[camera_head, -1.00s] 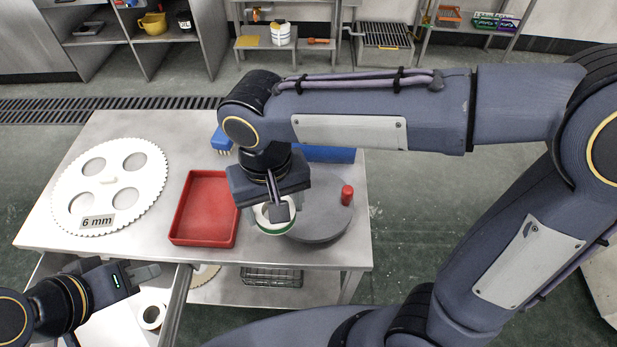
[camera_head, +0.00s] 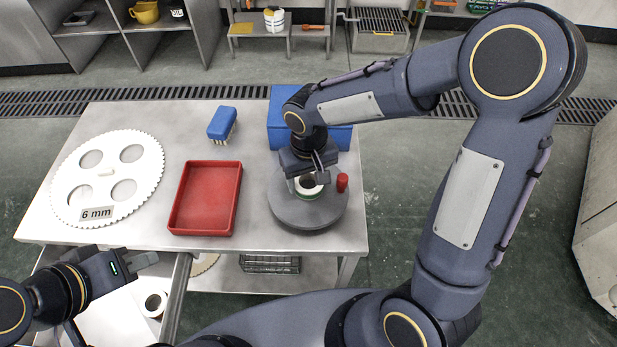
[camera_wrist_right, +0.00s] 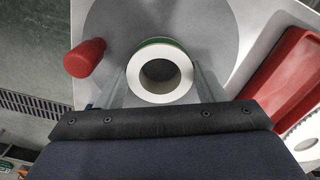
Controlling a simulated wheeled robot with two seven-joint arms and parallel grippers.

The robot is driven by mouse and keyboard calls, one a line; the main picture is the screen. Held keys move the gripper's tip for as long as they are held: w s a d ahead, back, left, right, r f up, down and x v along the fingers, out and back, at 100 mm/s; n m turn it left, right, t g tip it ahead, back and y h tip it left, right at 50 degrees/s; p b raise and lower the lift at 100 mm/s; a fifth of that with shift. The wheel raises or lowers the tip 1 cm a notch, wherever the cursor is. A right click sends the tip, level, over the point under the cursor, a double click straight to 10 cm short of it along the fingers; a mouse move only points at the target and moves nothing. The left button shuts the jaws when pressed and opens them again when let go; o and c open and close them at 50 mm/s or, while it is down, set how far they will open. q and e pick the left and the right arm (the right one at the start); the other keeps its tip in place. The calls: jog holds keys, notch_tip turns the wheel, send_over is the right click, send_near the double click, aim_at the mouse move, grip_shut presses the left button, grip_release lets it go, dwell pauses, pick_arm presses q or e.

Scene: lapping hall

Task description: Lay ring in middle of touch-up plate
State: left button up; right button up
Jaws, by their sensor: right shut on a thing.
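The ring, white with a green band (camera_head: 311,190), is held in my right gripper (camera_head: 310,178) over the touch-up plate, a round grey disc (camera_head: 303,215) with a red knob (camera_head: 342,182) at its right edge. In the right wrist view, the ring (camera_wrist_right: 138,85) sits between the two fingers (camera_wrist_right: 160,85), its hole facing the camera, with the plate (camera_wrist_right: 205,25) behind it. I cannot tell whether the ring touches the plate. My left gripper (camera_head: 146,261) is at the lower left, above the open drawer; its finger opening is unclear.
A red tray (camera_head: 174,222) lies left of the plate. A blue box (camera_head: 283,103) and a blue brush (camera_head: 222,122) are behind. A toothed white disc marked 6 mm (camera_head: 75,180) lies at left. Another white ring (camera_head: 147,308) is in the open drawer (camera_head: 179,295).

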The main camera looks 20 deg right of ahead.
jog(key=shift+f, duration=0.3)
jog(key=shift+f, duration=0.2)
jog(key=o, duration=1.1)
jog(key=shift+r, duration=0.15)
notch_tip(320, 180, up, 12)
jog(key=shift+s+d+r+m+t+y, duration=0.15)
jog(key=shift+s+d+m+t+y, duration=0.8)
jog(key=shift+s, duration=1.75)
jog(key=shift+s+d+r+m+t+y, duration=0.1)
jog(key=shift+s+d+t+y, duration=0.2)
jog(key=shift+s+d+t, duration=1.4)
jog(key=shift+s+d+r+m+t+y, duration=0.15)
jog(key=shift+s+d+m+y, duration=0.4)
jog(key=shift+s+d, duration=2.3)
